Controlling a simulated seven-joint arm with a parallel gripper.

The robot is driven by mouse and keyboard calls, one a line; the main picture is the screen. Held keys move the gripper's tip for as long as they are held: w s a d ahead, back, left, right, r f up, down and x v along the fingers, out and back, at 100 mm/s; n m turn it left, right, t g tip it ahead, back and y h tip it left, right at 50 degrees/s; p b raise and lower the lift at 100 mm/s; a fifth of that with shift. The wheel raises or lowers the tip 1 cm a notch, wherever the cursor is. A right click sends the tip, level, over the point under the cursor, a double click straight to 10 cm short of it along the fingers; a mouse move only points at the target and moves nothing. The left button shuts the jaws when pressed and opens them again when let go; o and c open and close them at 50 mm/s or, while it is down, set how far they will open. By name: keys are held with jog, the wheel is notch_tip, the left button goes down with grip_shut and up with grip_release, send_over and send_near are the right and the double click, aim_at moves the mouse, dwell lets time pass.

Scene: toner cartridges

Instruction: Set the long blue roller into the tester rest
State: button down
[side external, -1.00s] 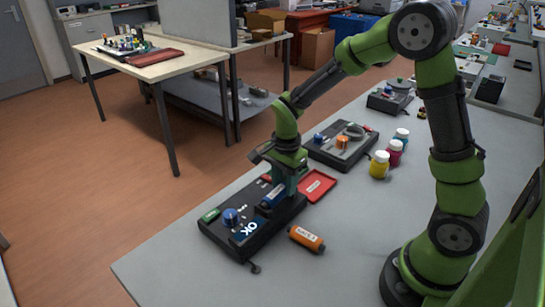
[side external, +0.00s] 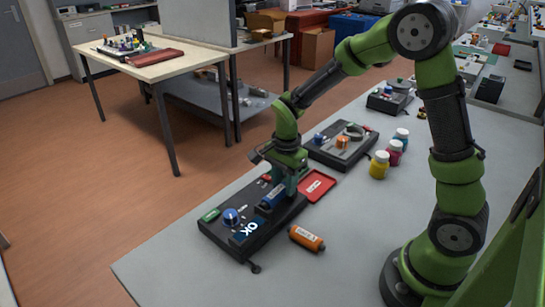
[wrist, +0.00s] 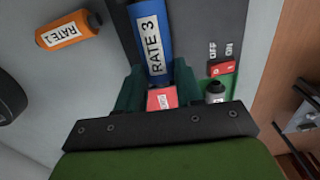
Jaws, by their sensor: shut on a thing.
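The long blue roller (side external: 272,197), labelled RATE 3 in the wrist view (wrist: 152,40), is held at one end between the two fingers of my gripper (wrist: 159,82). In the side view my gripper (side external: 285,182) points down over the dark tester (side external: 266,229), with the roller low over its top. The tester has an OK display (side external: 245,230) and a blue knob (side external: 231,216). The tester rest is hidden under the roller and gripper. I cannot tell whether the roller touches it.
An orange roller (side external: 307,238), labelled RATE 1, lies on the grey table (side external: 345,255) right of the tester. A red tray (side external: 317,186) is behind it. A red off/on switch (wrist: 221,68) is beside the gripper. Another dark unit (side external: 340,143) and several bottles (side external: 379,165) stand farther back.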

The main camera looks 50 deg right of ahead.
jog(key=shift+s+a+f, duration=0.15)
jog(key=shift+a+f, duration=0.05)
jog(key=shift+f, duration=0.5)
jog(key=shift+s+a+f, duration=0.15)
jog(key=shift+a+f, duration=0.05)
jog(key=shift+f, duration=0.45)
jog(key=c, duration=0.6)
grip_release()
jog(key=shift+c, duration=0.2)
jog(key=shift+r, duration=1.1)
jog(key=shift+w+d+r, duration=0.1)
jog(key=shift+d+r, duration=0.1)
jog(key=shift+r, duration=1.15)
jog(key=shift+f+n, duration=0.1)
jog(key=shift+n, duration=0.8)
jog(key=s+a+r+n+t+y, duration=0.1)
jog(key=s+a+r+n+t, duration=0.1)
jog(key=s+r+n, duration=0.4)
jog(key=s+a+r+n+t+y, duration=0.1)
jog(key=s+r+n+t, duration=0.4)
jog(key=r, duration=0.5)
jog(key=s+a+n, duration=0.1)
jog(key=s, duration=0.1)
jog(key=shift+s, duration=0.35)
